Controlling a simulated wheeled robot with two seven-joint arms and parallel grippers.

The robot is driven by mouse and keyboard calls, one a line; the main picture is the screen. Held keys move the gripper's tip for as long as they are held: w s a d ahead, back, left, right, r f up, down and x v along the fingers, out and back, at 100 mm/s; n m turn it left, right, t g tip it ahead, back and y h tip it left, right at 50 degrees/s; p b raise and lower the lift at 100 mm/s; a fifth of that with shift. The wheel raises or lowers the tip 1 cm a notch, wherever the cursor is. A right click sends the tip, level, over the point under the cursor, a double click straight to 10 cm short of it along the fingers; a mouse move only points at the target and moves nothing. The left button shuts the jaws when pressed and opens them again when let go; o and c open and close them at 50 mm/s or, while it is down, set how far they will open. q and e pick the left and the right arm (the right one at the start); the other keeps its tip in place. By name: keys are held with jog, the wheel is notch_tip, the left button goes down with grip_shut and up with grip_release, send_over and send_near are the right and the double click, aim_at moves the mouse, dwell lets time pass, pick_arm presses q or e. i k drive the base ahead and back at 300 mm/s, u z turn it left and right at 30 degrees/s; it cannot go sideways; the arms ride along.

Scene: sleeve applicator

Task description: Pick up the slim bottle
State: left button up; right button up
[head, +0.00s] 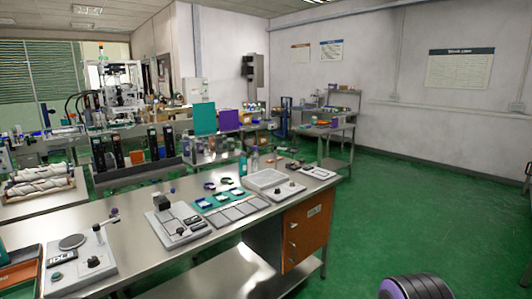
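Two small upright bottles stand close together at the far edge of the steel workbench (140,222). One is a pale bottle with a purple cap (254,161); the other is a narrow teal bottle (243,165) just left of it. They are too small to tell for sure which is the slim bottle. Neither of my grippers is in view. A dark ribbed part with a purple ring at the bottom right seems to be mine.
The bench holds a grey device with a round plate (72,242), a grey keypad unit (178,222), teal trays (222,198) and a white tray (264,179). An orange drawer cabinet (306,236) sits under its right end. Green floor is open to the right.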

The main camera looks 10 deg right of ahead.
aim_at(242, 161)
jog(key=z, duration=0.55)
jog(key=i, duration=0.9)
jog(key=z, duration=0.65)
jog(key=i, duration=0.9)
jog(key=u, duration=0.65)
jog(key=i, duration=0.8)
jog(key=u, duration=0.75)
